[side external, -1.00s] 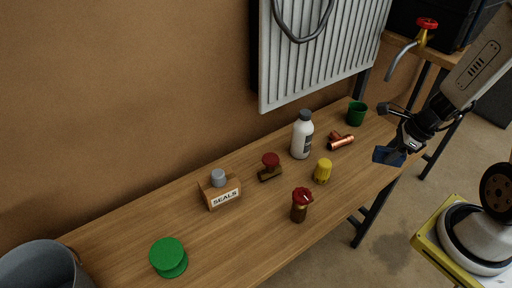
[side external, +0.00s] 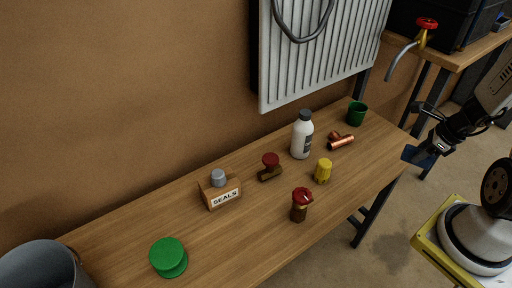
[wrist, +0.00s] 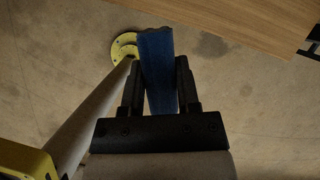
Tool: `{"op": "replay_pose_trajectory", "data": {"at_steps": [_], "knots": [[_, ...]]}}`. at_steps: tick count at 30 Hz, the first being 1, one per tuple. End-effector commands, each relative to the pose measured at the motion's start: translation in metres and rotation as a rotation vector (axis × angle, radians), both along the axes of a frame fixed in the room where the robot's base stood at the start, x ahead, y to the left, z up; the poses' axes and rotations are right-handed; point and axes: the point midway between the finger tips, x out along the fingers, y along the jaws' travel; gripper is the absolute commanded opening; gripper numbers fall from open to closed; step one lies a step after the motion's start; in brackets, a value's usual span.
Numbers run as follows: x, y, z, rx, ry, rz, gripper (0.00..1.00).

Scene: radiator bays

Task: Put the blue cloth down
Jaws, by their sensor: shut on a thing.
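The blue cloth (side external: 411,153) is held in my gripper (side external: 424,156), off the right front end of the wooden bench. In the wrist view the cloth (wrist: 157,66) is a blue strip between the two black fingers of my gripper (wrist: 159,75). The gripper is shut on it. Bare floor shows beneath the cloth there, and the edge of the wooden bench (wrist: 262,22) is at the upper right, apart from the cloth.
The bench (side external: 240,245) holds a white bottle (side external: 302,138), yellow cap (side external: 323,170), red-topped valves (side external: 300,206), copper fitting (side external: 341,142), green cup (side external: 356,114), SEALS box (side external: 222,192) and green discs (side external: 168,256). A grey bucket (side external: 40,272) stands lower left. The bench's right front is clear.

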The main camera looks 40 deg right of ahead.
Motion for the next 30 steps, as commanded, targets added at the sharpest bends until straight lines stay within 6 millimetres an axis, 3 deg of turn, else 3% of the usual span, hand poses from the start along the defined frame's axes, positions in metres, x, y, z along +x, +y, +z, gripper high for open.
{"op": "replay_pose_trajectory", "data": {"at_steps": [20,30], "knots": [[0.076,-0.044,-0.041,0.001,0.001,0.002,0.00],[0.099,-0.058,-0.075,0.000,0.001,0.000,0.00]]}}
